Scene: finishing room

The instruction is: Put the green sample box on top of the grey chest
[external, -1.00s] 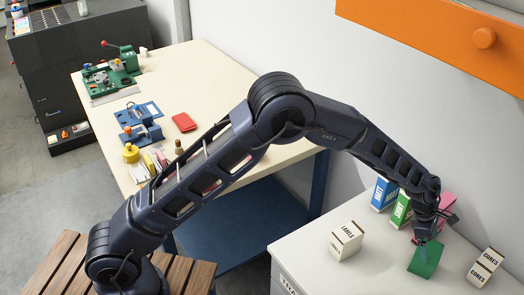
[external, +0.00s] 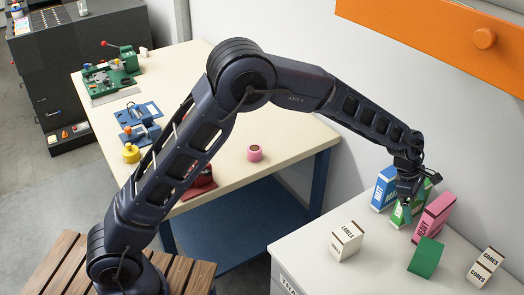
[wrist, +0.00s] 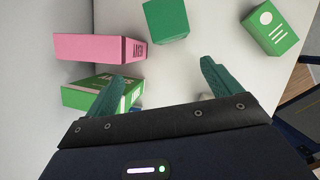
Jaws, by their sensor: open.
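The plain green box (external: 425,257) lies on the light grey top of the chest (external: 330,275) at the lower right. In the wrist view the green box (wrist: 165,20) shows at the top, beyond the fingertips and apart from them. My gripper (external: 407,195) is above the row of upright boxes, behind and left of the plain green box. In the wrist view my gripper (wrist: 163,75) has its two green fingers spread, with nothing held between them.
Pink (external: 435,216), green-and-white (external: 400,212) and blue (external: 383,188) upright boxes stand near the wall. A dark grey drawer cabinet (external: 60,60) is at the back left.

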